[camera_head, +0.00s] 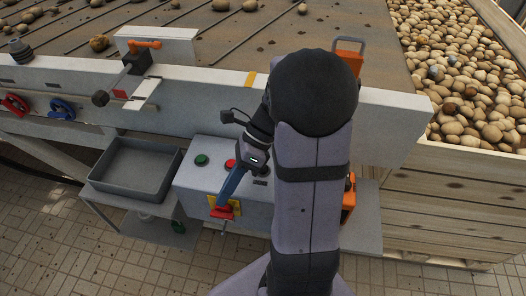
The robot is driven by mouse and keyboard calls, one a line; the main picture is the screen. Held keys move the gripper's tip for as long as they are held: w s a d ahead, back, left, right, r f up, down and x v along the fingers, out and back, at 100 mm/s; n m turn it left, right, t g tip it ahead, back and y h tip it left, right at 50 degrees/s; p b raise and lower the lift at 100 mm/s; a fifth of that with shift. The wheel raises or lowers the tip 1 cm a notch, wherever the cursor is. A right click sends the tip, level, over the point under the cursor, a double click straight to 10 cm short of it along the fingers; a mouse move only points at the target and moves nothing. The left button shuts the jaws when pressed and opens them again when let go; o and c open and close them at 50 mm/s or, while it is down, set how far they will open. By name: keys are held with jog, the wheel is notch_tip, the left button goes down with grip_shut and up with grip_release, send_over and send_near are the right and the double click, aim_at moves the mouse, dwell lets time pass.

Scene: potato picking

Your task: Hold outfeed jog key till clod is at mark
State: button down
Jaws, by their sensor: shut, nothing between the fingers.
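My gripper (224,203) reaches down and left from my arm over the front of the grey control box (190,181). Its fingers look shut and empty, with the tips near a red switch (221,213) on a yellow plate; I cannot tell whether they touch. A green button (201,160) and a red button (231,164) sit on the box top. My arm hides part of the box, and I cannot tell which control is the jog key. A yellow mark (250,79) is on the white rail. Brown lumps (99,43) lie on the belt; I cannot tell which is the clod.
A grey tray (133,193) stands left of the box. A lever with an orange handle (145,44) rises from the rail. Red (15,105) and blue (62,108) handles are at far left. A wooden crate (440,205) full of potatoes is at right.

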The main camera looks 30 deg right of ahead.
jog(key=w+d+r+m+t+p, duration=0.35)
jog(key=d+r+m+p, duration=0.2)
jog(key=d, duration=0.25)
notch_tip(320, 180, up, 4)
jog(key=m+t+h+p, duration=0.1)
jog(key=m+t+p, duration=0.2)
jog(key=m+t, duration=0.15)
send_over(268, 168)
jog(key=shift+f+g, duration=0.2)
jog(key=shift+g, duration=0.1)
jog(key=shift+f+b, duration=0.15)
jog(key=shift+b, duration=0.15)
notch_tip(268, 168, down, 6)
jog(key=b, duration=0.8)
jog(key=shift+f, duration=0.2)
jog(key=shift+f+b, duration=0.3)
jog(key=shift+f, duration=0.75)
